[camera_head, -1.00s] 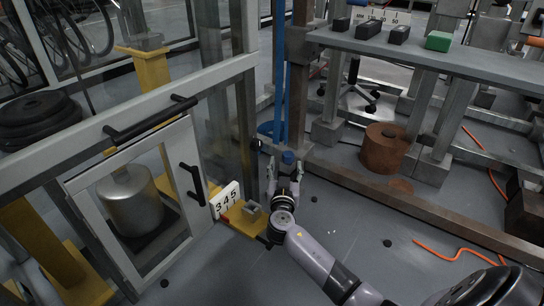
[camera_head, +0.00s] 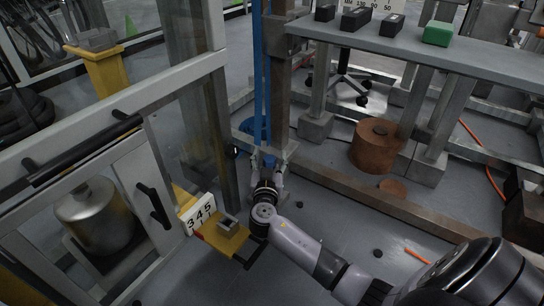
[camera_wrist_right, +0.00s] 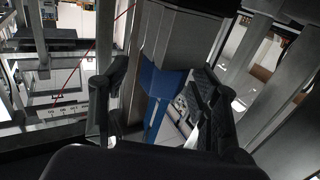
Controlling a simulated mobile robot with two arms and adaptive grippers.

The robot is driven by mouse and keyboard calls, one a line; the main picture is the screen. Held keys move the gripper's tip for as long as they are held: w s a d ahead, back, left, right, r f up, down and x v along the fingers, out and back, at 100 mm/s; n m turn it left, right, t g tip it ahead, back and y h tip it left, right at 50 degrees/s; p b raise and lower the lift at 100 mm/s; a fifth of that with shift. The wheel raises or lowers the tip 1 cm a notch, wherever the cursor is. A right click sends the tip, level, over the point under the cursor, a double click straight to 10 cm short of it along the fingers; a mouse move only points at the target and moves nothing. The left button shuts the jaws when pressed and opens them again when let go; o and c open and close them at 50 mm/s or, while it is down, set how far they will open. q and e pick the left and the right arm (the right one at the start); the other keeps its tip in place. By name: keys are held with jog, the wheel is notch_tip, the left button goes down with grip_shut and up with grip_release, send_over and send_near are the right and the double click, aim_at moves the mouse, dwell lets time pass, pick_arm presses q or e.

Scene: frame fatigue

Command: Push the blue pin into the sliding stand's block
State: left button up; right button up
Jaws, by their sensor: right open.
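A blue piece (camera_head: 269,161), which may be the blue pin, shows at the foot of an upright metal column (camera_head: 278,110). My right gripper (camera_head: 268,170) is open, with its fingers on either side of this piece. In the right wrist view, the blue piece (camera_wrist_right: 161,82) appears between the open fingers (camera_wrist_right: 160,95); I cannot tell whether they touch it. I cannot tell whether this is the sliding stand. My left gripper is not in view.
A framed cabinet with a black handle (camera_head: 154,204) and a metal cylinder (camera_head: 95,215) stands at left. A shelf (camera_head: 420,55) with dark blocks and a green block (camera_head: 437,33) is at upper right. A brown roll (camera_head: 376,145) stands behind a low floor beam (camera_head: 370,205).

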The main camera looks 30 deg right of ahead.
jog(key=shift+s+a, duration=0.1)
jog(key=shift+c, duration=0.2)
jog(key=c, duration=1.2)
